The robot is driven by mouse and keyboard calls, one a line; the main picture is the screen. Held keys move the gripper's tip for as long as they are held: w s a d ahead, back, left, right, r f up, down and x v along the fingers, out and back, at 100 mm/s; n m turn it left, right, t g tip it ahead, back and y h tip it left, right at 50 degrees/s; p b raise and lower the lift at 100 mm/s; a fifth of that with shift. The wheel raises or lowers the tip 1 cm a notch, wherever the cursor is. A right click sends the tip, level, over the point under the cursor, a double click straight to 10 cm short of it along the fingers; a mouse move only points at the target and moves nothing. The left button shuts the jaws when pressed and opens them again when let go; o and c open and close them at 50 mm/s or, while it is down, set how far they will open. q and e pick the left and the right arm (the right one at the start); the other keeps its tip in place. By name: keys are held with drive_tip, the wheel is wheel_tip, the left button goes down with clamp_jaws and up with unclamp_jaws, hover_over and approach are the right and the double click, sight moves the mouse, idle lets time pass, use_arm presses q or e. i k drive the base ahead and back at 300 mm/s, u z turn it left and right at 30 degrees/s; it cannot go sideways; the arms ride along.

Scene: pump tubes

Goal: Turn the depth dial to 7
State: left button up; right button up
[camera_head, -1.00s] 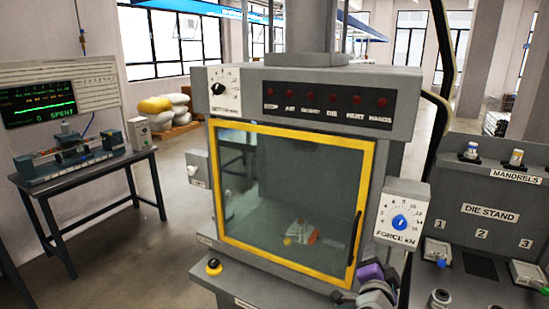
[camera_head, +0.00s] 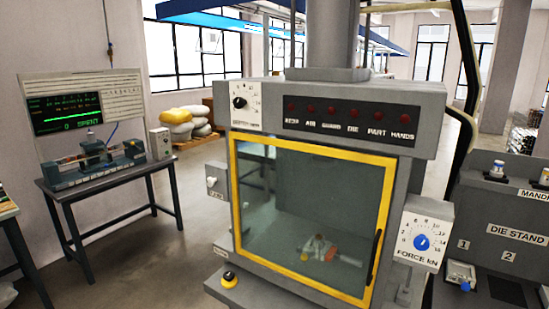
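A small dial with a black knob (camera_head: 239,103) sits on a white scale plate at the upper left of the press front. Its label and numbers are too small to read surely, so I cannot tell the exact setting. A second dial with a blue knob (camera_head: 421,242), labelled FORCE KN, is on a box at the right side of the press (camera_head: 300,92). Neither of my grippers shows in this view.
The press has a yellow-framed window (camera_head: 310,220) with a dark handle at its right. A yellow button (camera_head: 228,279) stands below left. A side table (camera_head: 110,175) with a screen (camera_head: 65,113) is at left. The die stand (camera_head: 516,234) is at right.

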sight(239, 102)
drive_tip(key=u, duration=0.45)
drive_tip(key=k, duration=0.55)
drive_tip(key=u, duration=1.25)
drive_tip(key=i, duration=1)
drive_tip(key=z, duration=0.8)
drive_tip(key=i, duration=0.65)
drive_tip(key=z, duration=0.8)
